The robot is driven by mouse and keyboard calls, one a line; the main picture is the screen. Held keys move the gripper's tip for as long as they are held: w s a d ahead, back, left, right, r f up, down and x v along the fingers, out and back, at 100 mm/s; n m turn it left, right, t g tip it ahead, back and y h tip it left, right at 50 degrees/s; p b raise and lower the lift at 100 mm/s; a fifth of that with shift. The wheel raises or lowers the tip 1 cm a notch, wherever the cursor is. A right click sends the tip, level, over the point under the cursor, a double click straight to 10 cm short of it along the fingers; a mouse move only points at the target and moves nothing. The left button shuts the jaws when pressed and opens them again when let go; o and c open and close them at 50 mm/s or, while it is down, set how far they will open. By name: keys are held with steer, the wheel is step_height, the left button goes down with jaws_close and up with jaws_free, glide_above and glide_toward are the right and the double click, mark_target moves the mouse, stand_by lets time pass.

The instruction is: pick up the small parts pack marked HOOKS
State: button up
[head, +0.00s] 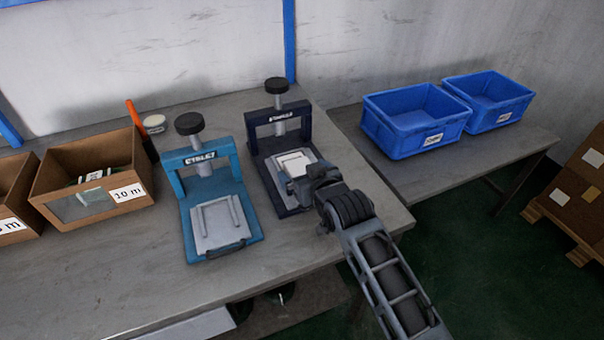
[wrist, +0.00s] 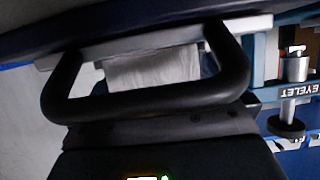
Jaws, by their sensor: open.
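No lettering reading HOOKS can be made out in either view. A small white block or pack (head: 293,162) lies on the plate of the dark blue press (head: 268,155); I cannot tell whether it is the pack. My gripper (head: 296,184) is at the front of this press, just in front of the white thing, and is open. Its fingertips are too small to tell apart. In the wrist view a dark loop handle (wrist: 150,108) fills the near part, with a crumpled-looking white surface (wrist: 155,68) behind it.
A light blue press marked EYELET (head: 207,165) stands to the left. An open brown box marked 10 m (head: 128,192) holds small items. Two blue bins (head: 405,142) (head: 503,118) stand on the right table; their labels are unreadable. Bench is clear at front left.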

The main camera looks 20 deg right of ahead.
steer(key=c, duration=1.1)
steer(key=shift+r, duration=0.1)
